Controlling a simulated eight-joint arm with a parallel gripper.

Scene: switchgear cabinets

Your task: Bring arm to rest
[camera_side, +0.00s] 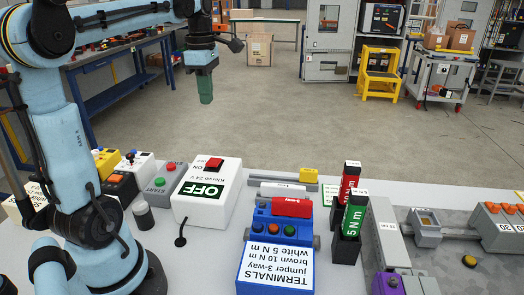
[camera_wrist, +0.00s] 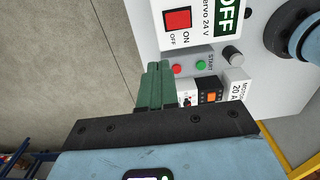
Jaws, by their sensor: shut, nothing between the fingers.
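My gripper (camera_side: 205,88) hangs from the bent blue arm at the upper middle of the side view, pointing down. It is well above and behind the work table, over the floor. Its green fingers are together and hold nothing. In the wrist view the closed green fingers of my gripper (camera_wrist: 154,84) reach up from the dark gripper body, with the table's boxes beyond them. The fingers touch nothing that I can see.
A blue workbench (camera_side: 108,97) stands behind my arm. The floor (camera_side: 300,110) beyond the table is open.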

